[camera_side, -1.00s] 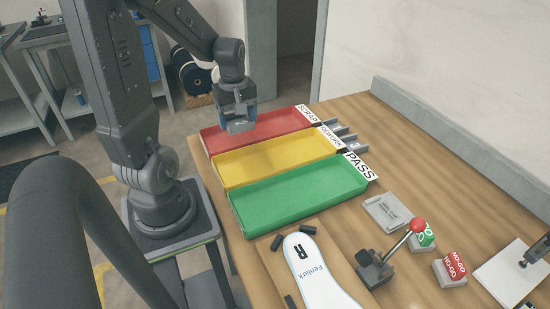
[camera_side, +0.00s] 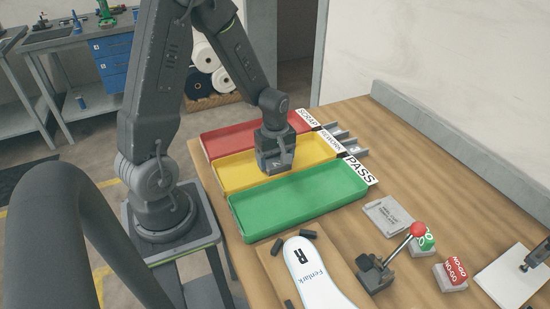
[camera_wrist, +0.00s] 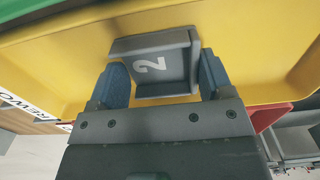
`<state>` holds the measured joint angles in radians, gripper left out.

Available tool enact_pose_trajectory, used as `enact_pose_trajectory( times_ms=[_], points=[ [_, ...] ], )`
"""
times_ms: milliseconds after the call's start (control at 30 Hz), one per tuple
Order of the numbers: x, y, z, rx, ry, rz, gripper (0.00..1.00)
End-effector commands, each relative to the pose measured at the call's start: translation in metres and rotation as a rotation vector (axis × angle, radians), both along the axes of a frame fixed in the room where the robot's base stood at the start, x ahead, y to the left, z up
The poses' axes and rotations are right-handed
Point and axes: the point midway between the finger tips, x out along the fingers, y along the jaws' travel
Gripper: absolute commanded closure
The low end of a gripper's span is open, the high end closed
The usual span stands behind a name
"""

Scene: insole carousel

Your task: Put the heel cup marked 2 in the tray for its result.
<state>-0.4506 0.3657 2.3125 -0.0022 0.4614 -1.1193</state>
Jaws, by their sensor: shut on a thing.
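The heel cup marked 2 (camera_wrist: 152,62) is a grey block-like piece with a white 2 on its face, seen in the wrist view. My gripper (camera_wrist: 160,82) is shut on it, with a blue fingertip on each side. In the side view my gripper (camera_side: 276,165) is low over the yellow REWORK tray (camera_side: 238,178), and the cup is hard to make out there. In the wrist view the yellow tray floor (camera_wrist: 240,35) fills the area behind the cup. I cannot tell whether the cup touches the floor.
The red SCRAP tray (camera_side: 225,142) lies behind the yellow one and the green PASS tray (camera_side: 300,203) in front. An insole (camera_side: 312,272), a red-knobbed lever (camera_side: 417,230), GO block (camera_side: 427,242) and NO-GO block (camera_side: 456,270) stand nearer.

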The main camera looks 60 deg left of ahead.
Motion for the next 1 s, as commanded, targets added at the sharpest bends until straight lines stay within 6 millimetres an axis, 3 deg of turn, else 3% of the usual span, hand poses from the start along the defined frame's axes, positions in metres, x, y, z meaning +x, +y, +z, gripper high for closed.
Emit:
enact_pose_trajectory(
  times_ms=[300, 333, 600, 867, 1000],
  points=[
    [0.000, 0.000, -0.003, -0.001, 0.002, 0.000, 0.49],
    [0.000, 0.000, -0.003, -0.001, 0.001, 0.000, 0.26],
    [0.000, 0.000, -0.003, 0.000, 0.000, 0.000, 0.01],
    [0.000, 0.000, -0.001, 0.001, -0.001, 0.000, 0.01],
    [0.001, 0.001, 0.013, 0.002, -0.005, 0.000, 0.01]
  ],
)
